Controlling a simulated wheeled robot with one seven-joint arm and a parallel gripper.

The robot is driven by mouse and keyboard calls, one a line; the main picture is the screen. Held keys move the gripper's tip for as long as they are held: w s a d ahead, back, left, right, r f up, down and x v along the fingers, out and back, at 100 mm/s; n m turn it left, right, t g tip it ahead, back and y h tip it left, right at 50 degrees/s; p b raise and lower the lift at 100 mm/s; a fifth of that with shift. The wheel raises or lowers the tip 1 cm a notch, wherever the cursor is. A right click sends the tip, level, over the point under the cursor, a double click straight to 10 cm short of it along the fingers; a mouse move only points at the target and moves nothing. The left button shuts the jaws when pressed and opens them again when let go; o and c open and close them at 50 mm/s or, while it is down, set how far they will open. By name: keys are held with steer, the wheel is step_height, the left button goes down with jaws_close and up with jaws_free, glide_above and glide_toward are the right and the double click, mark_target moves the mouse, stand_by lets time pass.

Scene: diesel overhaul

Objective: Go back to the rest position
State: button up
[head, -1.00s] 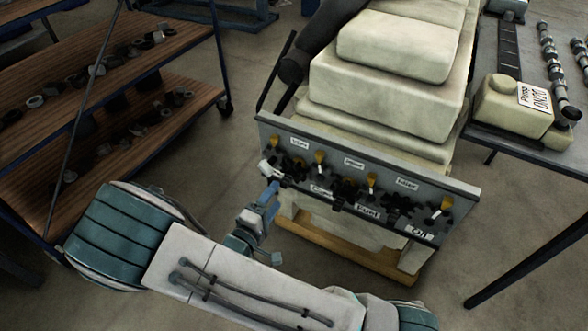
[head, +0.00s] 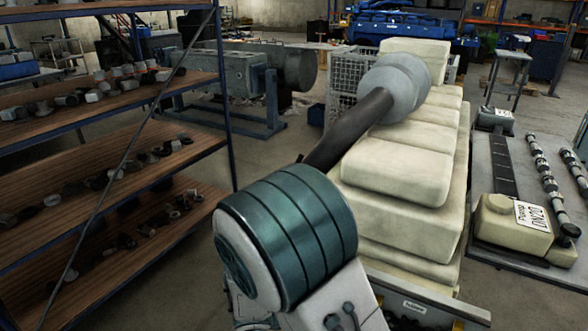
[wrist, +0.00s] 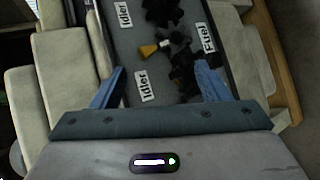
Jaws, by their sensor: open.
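My gripper (wrist: 160,84) shows in the wrist view with its two blue fingers apart and nothing held between them. The distance from the fingers to the panel is hard to tell. In the head view my raised arm fills the lower middle, and my gripper is out of sight. Only the top edge of the panel (head: 415,306) shows there.
Stacked cream blocks (head: 395,170) stand behind the panel. A wooden shelf rack (head: 110,120) with small metal parts is on the left. Open floor lies between rack and blocks.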

steer(key=s+d+r+m+y+p, duration=0.1)
steer(key=s+r+y+p, duration=0.1)
steer(key=r, duration=0.5)
steer(key=s+d+r+m+y+p, duration=0.2)
steer(key=s+r+y, duration=0.2)
steer(key=r+y, duration=0.2)
steer(key=s+d+r+m+g+y+p, duration=0.1)
steer(key=s+d+r+m+y+p, duration=0.1)
steer(key=r, duration=0.5)
steer(key=shift+s+r+y+p, duration=0.3)
steer(key=shift+s+y+p, duration=0.25)
steer(key=shift+y, duration=0.45)
